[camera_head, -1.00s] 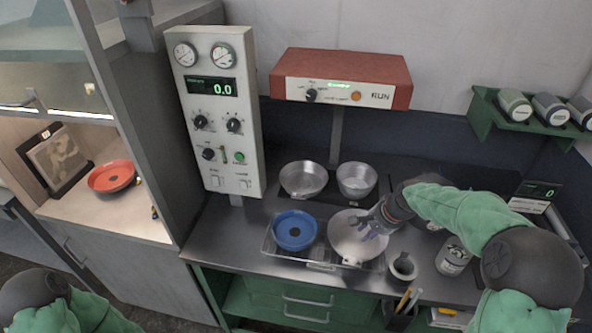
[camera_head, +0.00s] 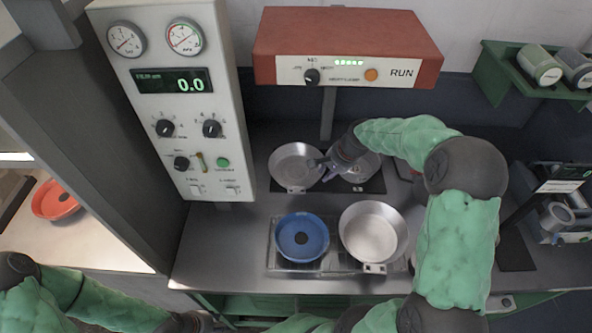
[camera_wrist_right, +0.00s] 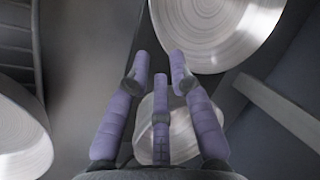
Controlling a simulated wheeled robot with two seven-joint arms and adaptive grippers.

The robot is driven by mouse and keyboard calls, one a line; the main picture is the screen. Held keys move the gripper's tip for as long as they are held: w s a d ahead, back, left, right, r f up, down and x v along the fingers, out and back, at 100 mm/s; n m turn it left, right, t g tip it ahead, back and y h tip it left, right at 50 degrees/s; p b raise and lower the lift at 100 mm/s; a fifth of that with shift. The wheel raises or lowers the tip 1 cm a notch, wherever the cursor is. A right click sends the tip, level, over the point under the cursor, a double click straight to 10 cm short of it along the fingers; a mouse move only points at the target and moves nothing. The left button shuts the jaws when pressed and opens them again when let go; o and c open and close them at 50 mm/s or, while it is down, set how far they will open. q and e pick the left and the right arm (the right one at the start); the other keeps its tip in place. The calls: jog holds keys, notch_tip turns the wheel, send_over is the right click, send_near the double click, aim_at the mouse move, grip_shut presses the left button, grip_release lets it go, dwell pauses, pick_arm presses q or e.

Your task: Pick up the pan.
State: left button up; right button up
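Several pans show in the head view. A silver pan (camera_head: 296,163) and another silver pan (camera_head: 367,169) sit at the back of the counter. A silver pan (camera_head: 372,231) and a blue pan (camera_head: 302,240) sit on a rack in front. My right gripper (camera_head: 322,168) is over the back pans, partly covering the right one. In the right wrist view its purple fingers (camera_wrist_right: 162,70) are spread open and empty. Silver metal pans show beyond, to the left and between the fingers there; contact cannot be told. My left arm is at the lower left; its gripper is not visible.
A red pan (camera_head: 55,201) lies on a shelf at the left. A control panel (camera_head: 170,100) and a red-topped unit (camera_head: 345,50) stand behind the counter. A green shelf (camera_head: 500,75) holds jars at right. The counter's left front (camera_head: 215,255) is clear.

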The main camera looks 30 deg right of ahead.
jog(key=shift+x, duration=1.05)
jog(key=shift+w+a+f, duration=0.2)
jog(key=shift+f, duration=0.3)
jog(key=b+x, duration=0.1)
jog(key=x, duration=0.3)
jog(key=shift+r, duration=0.2)
grip_shut()
